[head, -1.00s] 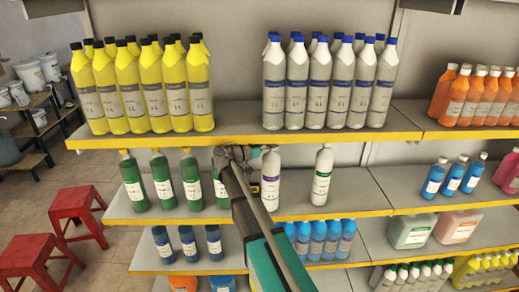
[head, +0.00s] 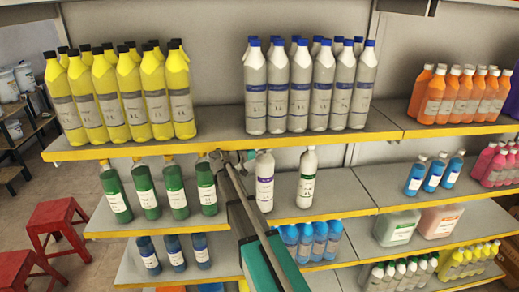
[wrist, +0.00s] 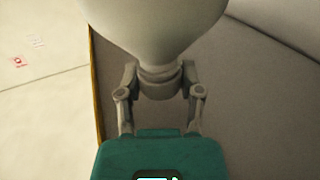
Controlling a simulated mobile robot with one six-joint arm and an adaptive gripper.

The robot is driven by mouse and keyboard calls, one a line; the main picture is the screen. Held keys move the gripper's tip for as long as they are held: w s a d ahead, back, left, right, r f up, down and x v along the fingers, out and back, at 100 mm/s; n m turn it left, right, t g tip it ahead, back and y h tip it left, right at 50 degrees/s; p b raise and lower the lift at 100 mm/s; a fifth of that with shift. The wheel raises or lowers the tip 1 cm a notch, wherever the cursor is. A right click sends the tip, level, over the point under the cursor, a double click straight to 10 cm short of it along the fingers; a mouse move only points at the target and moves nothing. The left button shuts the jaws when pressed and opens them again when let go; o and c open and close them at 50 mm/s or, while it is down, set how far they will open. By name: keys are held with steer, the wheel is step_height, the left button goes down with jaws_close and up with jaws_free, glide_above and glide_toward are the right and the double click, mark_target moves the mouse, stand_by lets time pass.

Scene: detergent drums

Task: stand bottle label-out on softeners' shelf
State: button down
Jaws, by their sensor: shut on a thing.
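A white bottle with a purple-edged label (head: 264,185) is upright at the middle shelf (head: 340,205), its label facing out toward the head camera. My gripper (head: 247,158) is at its top, coming from the left. In the wrist view my gripper (wrist: 159,92) is shut on the bottle's neck, and its pale body (wrist: 155,25) fills the top of the picture. Whether its base touches the shelf is not clear. To its right stands a white bottle with a green label (head: 307,180), label out.
Several green bottles (head: 144,190) stand left of my arm. Above, the upper shelf (head: 225,139) holds yellow bottles (head: 155,95) and grey blue-capped bottles (head: 300,90). Blue bottles (head: 320,240) stand below. Red stools (head: 55,222) stand left.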

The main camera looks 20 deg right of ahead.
steer(key=shift+w+d, duration=0.1)
steer(key=shift+d, duration=1.05)
steer(key=shift+d+f, duration=0.15)
steer(key=shift+f+b, duration=0.6)
steer(key=shift+b, duration=0.2)
steer(key=shift+c, duration=1.3)
jaws_free()
steer(key=s+a, duration=0.1)
steer(key=a, duration=1.1)
steer(key=shift+s, duration=0.2)
